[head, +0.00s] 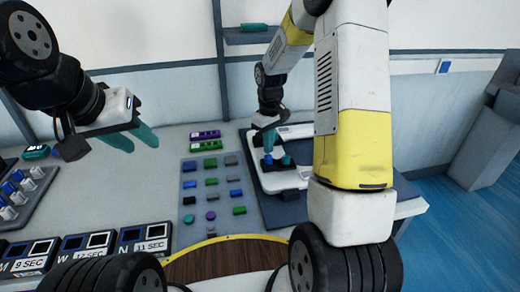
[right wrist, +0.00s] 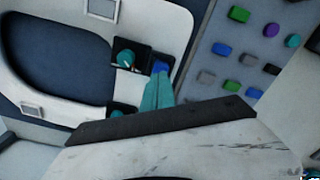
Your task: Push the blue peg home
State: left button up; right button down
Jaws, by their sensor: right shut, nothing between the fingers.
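The blue peg (right wrist: 160,66) shows in the right wrist view at the edge of a dark square mount on a white toilet-seat-shaped part (right wrist: 162,22). My right gripper (right wrist: 159,82) is shut and empty, its teal fingertips right at the peg and covering part of it. I cannot tell how deep the peg sits or whether the tips touch it. In the head view my right gripper (head: 270,148) points down over the white part, above small blue and teal pieces. My left gripper (head: 136,145) is open and empty, raised over the left side of the table.
A teal knob (right wrist: 125,58) sits in the dark mount beside the peg. A grey board (head: 212,190) with several coloured pieces lies left of the white part. Timer boxes (head: 88,243) stand at the front left, and a grey rack (head: 28,190) at the far left.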

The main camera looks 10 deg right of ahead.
jog(key=shift+f, duration=0.95)
dwell(0.4)
dwell(0.3)
notch_tip(320, 180, up, 8)
dwell(0.9)
jog(key=s+a+r+m+t+y, duration=0.1)
jog(key=s+r+m+t, duration=0.2)
jog(key=s+r, duration=0.5)
jog(key=s+a+r+m+t+y, duration=0.1)
jog(key=s+r, duration=0.7)
jog(key=s, duration=0.8)
jog(key=shift+s+r+m+t, duration=0.15)
jog(key=shift+r+m+t, duration=0.15)
jog(key=shift+m+t, duration=0.7)
